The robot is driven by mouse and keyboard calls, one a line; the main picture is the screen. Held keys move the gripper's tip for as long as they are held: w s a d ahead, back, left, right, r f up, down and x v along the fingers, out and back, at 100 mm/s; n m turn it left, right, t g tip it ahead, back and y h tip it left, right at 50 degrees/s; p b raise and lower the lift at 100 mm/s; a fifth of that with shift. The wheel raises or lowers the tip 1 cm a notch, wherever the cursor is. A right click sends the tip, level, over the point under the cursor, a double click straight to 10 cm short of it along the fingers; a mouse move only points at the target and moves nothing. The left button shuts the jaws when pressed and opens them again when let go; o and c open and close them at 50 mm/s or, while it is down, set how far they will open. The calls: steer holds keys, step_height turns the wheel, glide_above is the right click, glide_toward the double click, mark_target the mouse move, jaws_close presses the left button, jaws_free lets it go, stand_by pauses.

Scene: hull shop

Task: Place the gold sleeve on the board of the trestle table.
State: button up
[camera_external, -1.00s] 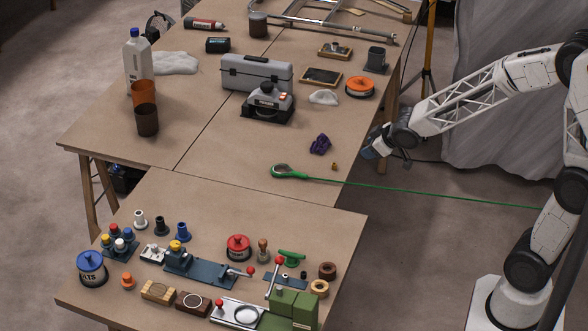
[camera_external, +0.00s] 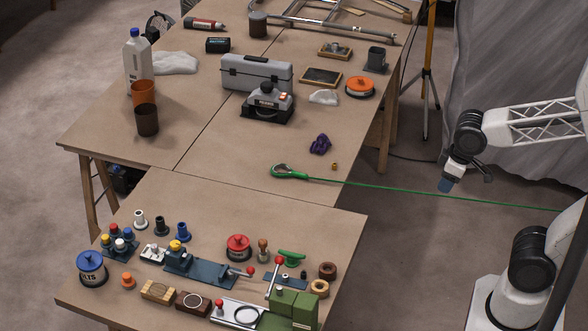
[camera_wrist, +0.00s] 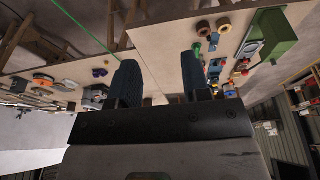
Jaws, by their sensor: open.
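A tiny gold sleeve (camera_external: 334,166) sits on the brown board of the trestle table (camera_external: 235,162), near its right edge, just right of a crumpled purple item (camera_external: 320,144). It looks upright, but is too small to be sure. My gripper (camera_external: 446,184) is off the right side of the table, clear of the board and apart from the sleeve. In the wrist view my gripper (camera_wrist: 160,78) shows its two dark fingers apart with nothing between them.
A green-handled tool (camera_external: 288,172) lies near the sleeve, its green line running right off the table below my gripper. A grey toolbox (camera_external: 256,74) and orange disc (camera_external: 360,87) stand farther back. The front table holds many fittings and a green press (camera_external: 291,309).

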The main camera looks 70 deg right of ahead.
steer(key=shift+s+a+r, duration=0.1)
steer(key=shift+s+a, duration=0.15)
steer(key=shift+s, duration=0.25)
steer(key=shift+s+a, duration=0.2)
steer(key=shift+s, duration=0.3)
steer(key=shift+o, duration=0.5)
steer(key=shift+w, duration=0.1)
